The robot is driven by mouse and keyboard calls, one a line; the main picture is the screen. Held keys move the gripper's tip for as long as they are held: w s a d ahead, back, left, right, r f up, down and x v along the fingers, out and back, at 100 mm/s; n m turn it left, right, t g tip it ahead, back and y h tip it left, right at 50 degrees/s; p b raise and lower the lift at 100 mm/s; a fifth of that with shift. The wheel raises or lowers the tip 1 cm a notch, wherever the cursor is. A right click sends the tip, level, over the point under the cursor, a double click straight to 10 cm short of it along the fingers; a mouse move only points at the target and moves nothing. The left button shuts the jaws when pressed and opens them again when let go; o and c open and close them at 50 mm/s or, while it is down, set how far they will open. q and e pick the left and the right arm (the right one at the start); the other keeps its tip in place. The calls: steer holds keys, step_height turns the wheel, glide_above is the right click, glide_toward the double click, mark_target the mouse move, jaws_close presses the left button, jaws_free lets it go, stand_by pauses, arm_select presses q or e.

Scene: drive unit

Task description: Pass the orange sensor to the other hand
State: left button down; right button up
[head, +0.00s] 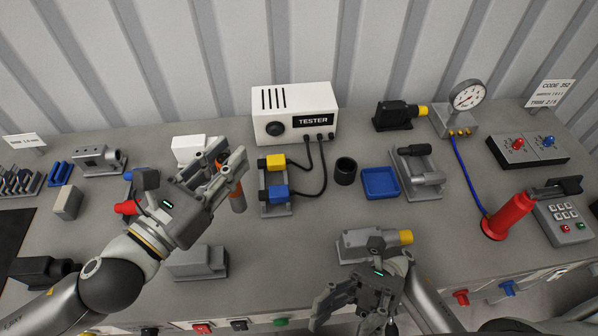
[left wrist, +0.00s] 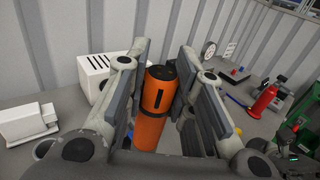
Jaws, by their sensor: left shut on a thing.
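The orange sensor (head: 237,198) is a cylinder with a dark top. My left gripper (head: 228,172) is shut on it in the left half of the head view, and its fingers hide part of the sensor. In the left wrist view the sensor (left wrist: 156,115) stands between the two fingers, with a dark slot on its side. My right gripper (head: 356,316) is at the bottom of the head view, right of centre and well apart from the sensor. Its fingers are spread and nothing shows between them.
The tester box (head: 292,114) stands at the back, with a fixture holding yellow and blue plugs (head: 276,188) in front. A black cup (head: 345,171) and a blue tray (head: 380,183) are right of it. A grey motor unit (head: 366,246) lies just behind my right gripper.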

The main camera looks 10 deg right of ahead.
arm_select(q)
steer(key=shift+w, duration=0.15)
arm_select(e)
steer(key=w+d+r+n+t, duration=0.1)
steer(key=w+r+n+t, duration=0.1)
steer(key=w+r+n, duration=0.6)
steer(key=w+d+r+n+t, duration=0.1)
steer(key=w+r+n+t, duration=0.35)
steer(key=r, duration=0.75)
steer(key=w+a+f+m+t+h, duration=0.1)
steer(key=w+a+f+m+t, duration=0.15)
steer(key=w+f+m, duration=0.55)
steer(key=w+a+f+m+t+h, duration=0.2)
steer(key=w+f+m+t, duration=0.3)
steer(key=f, duration=0.6)
steer(key=shift+m+g, duration=0.55)
steer(key=shift+g, duration=0.25)
steer(key=a, duration=0.4)
steer(key=s+a, duration=0.1)
steer(key=a, duration=0.7)
steer(key=shift+s, duration=0.35)
steer(key=shift+c, duration=0.3)
